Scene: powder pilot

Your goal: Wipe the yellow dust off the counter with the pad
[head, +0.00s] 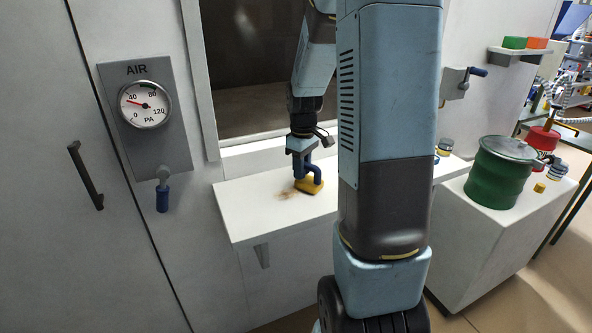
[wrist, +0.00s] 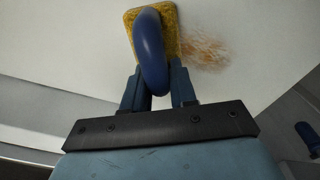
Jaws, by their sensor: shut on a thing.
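The pad (head: 309,186) is a yellow block with a blue handle, on the white counter (head: 262,228) below the window. In the wrist view the yellow pad (wrist: 171,47) lies flat against the counter, or very close to it; I cannot tell if it touches. My gripper (head: 303,165) points down from above and is shut on the blue handle (wrist: 150,52). The dust (head: 286,193) is a brownish-yellow smear just left of the pad in the head view. In the wrist view the dust (wrist: 207,53) lies right beside the pad's right edge.
An air gauge panel (head: 146,115) with a blue-handled valve (head: 163,196) is on the wall at left. A green drum (head: 501,172) stands on a white cabinet at right. My arm hides the middle of the counter. The counter's left end is clear.

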